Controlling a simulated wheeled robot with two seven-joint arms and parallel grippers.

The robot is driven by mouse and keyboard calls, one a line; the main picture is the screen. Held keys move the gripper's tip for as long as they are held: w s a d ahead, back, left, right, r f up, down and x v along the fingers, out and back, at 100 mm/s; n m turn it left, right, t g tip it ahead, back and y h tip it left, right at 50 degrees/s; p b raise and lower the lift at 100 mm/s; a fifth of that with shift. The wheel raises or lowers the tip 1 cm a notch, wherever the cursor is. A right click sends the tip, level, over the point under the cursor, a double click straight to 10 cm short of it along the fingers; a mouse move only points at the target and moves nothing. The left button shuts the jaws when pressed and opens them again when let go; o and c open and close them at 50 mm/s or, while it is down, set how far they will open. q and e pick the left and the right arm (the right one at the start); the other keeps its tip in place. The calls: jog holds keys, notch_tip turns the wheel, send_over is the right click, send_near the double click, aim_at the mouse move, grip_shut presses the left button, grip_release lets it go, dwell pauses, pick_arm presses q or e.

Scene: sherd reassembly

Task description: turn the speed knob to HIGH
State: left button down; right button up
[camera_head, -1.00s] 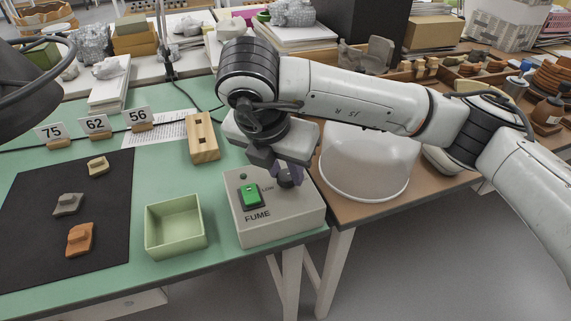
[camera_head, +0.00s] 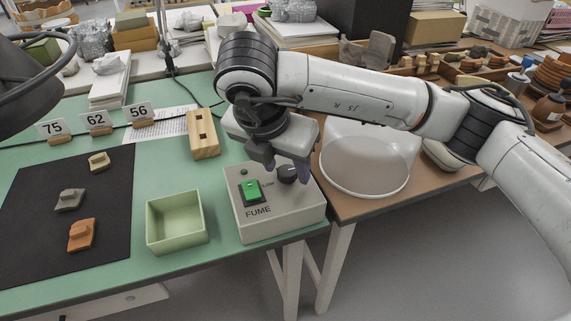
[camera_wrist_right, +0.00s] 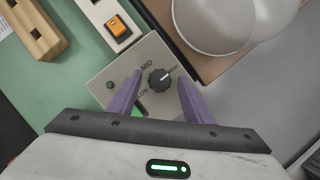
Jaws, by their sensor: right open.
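The dark round speed knob (camera_head: 289,174) sits on the top of the grey FUME box (camera_head: 282,215). In the right wrist view the knob (camera_wrist_right: 160,79) has a white mark pointing to the upper right, toward a small label too blurred to read. The MID and LOW labels lie to its left. My right gripper (camera_head: 287,168) is open, its purple fingers on either side of the knob; in the wrist view they show apart from it (camera_wrist_right: 160,82). My left gripper is not in view.
A green rocker switch (camera_head: 251,192) is beside the knob. An open pale green box (camera_head: 176,245) and a wooden block with slots (camera_head: 202,135) stand to the left. Sherds lie on the black mat (camera_head: 40,245).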

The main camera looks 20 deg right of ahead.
jog(key=p+v, duration=0.2)
jog(key=v, duration=0.8)
jog(key=shift+s, duration=0.1)
